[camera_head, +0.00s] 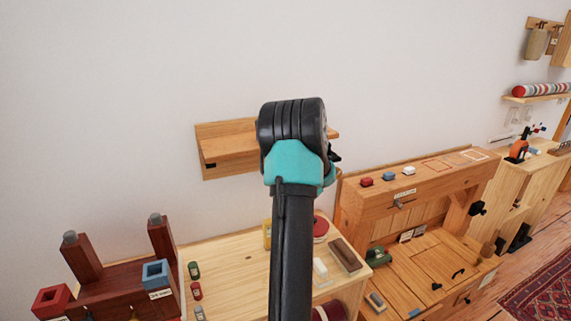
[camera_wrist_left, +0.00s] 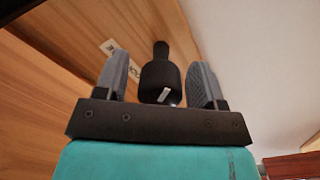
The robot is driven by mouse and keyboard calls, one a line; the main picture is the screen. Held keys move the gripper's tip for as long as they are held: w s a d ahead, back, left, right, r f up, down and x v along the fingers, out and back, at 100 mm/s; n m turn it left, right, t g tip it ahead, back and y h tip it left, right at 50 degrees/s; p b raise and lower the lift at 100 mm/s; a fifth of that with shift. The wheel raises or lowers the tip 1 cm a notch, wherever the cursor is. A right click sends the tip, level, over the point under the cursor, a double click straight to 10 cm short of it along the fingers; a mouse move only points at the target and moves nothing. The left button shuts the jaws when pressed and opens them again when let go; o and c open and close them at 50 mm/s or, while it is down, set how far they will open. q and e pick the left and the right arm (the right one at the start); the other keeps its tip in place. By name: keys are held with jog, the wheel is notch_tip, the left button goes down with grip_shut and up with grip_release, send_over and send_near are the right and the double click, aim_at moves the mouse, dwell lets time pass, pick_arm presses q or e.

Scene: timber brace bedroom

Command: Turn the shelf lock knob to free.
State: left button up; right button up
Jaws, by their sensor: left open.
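A wooden wall shelf (camera_head: 226,148) is partly hidden in the head view behind my left arm, which rises through the middle. In the left wrist view, the black lock knob (camera_wrist_left: 159,82) with a white mark on it is on the wood, beside a white label (camera_wrist_left: 121,62) that is hard to read. My left gripper (camera_wrist_left: 160,72) is open, with one grey finger on each side of the knob. Gaps show between knob and fingers, and I see no grip on it. The knob is hidden in the head view. My right gripper is out of view.
Below the shelf stands a light wooden table (camera_head: 222,258) with small jars and blocks. A wooden workbench (camera_head: 350,210) is to the right, and a dark red wooden stand (camera_head: 125,280) is at the lower left. The wall around the shelf is clear.

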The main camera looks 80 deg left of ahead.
pick_arm(q)
jog(key=shift+a, duration=0.5)
jog(key=c, duration=0.9)
